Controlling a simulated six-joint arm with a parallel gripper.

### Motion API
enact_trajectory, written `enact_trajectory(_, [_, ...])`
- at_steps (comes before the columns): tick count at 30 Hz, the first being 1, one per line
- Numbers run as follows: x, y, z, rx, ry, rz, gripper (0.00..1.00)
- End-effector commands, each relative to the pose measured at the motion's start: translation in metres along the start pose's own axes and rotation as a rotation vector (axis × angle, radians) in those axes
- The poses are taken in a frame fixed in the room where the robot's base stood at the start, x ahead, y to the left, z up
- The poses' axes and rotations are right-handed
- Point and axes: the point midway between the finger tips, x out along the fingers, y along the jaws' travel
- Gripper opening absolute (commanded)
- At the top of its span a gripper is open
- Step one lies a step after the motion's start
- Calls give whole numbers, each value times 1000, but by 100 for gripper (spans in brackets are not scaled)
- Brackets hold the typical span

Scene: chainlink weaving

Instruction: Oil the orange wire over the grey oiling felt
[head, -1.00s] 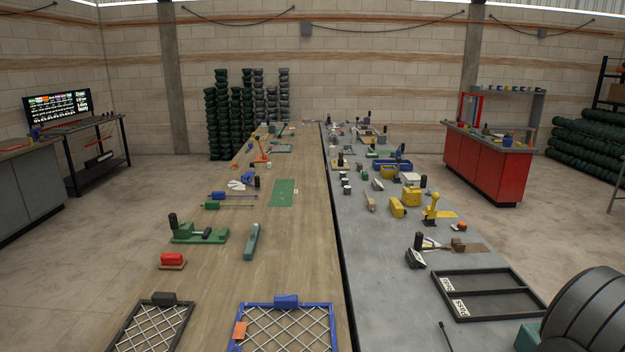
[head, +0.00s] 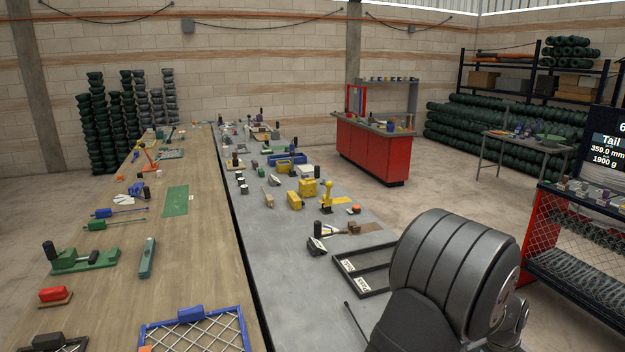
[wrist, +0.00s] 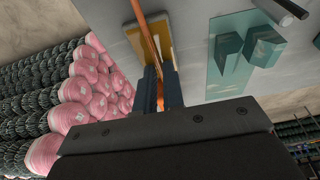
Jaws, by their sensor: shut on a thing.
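In the wrist view my gripper (wrist: 160,92) is shut on the orange wire (wrist: 147,35), which runs up between the two dark blue fingers to the top edge of the picture. Behind the wire, at the fingertips, is an ochre plate (wrist: 164,57) with a paler middle part. I cannot tell whether this is the oiling felt, or whether the wire touches it. The head view does not show my gripper or the wire, and I cannot pick out the grey felt there.
In the wrist view a teal fixture with blocks (wrist: 229,60) lies right of the wire, and pink-ended rolls (wrist: 95,95) are at left. In the head view the grey bench (head: 280,265) holds many tools and a black frame (head: 346,262). A red cabinet (head: 370,150) stands beyond.

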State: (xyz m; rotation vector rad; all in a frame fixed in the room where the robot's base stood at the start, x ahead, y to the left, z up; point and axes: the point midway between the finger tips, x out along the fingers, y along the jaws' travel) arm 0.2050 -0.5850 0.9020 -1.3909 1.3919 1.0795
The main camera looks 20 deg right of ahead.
Motion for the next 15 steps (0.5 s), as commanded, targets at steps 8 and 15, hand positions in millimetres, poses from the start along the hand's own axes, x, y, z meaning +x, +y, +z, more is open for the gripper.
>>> enact_trajectory(8, [0,0,0,0,-1,0,34])
enact_trajectory(15, [-1,0,0,0,-1,0,34])
